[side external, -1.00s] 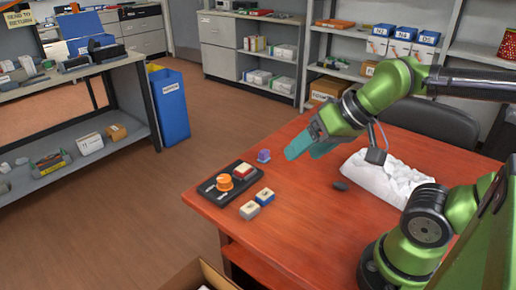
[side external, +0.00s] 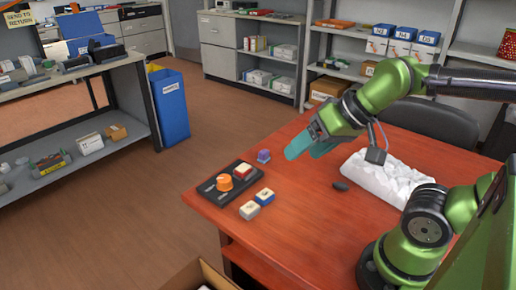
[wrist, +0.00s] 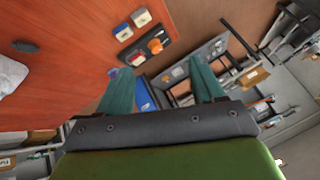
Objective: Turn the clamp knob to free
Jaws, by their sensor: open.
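The orange clamp knob (side external: 225,182) stands on a black base plate (side external: 209,190) near the table's left corner. A red and white cartridge block (side external: 243,170) sits on the same plate behind the knob. In the wrist view the knob (wrist: 155,46) and plate (wrist: 168,35) show beyond the fingers, near the table edge. My gripper (side external: 300,149) has teal fingers and is raised above the table, to the right of the plate and apart from it. In the wrist view its fingers (wrist: 162,90) are spread with nothing between them. The knob's pointer and plate markings are too small to read.
Two small blocks, one cream and grey (side external: 250,210) and one blue and cream (side external: 265,196), lie beside the plate. A purple block (side external: 263,156) is behind it. A dark oval object (side external: 340,186) and a crumpled white sheet (side external: 385,178) lie to the right. The table's front is clear.

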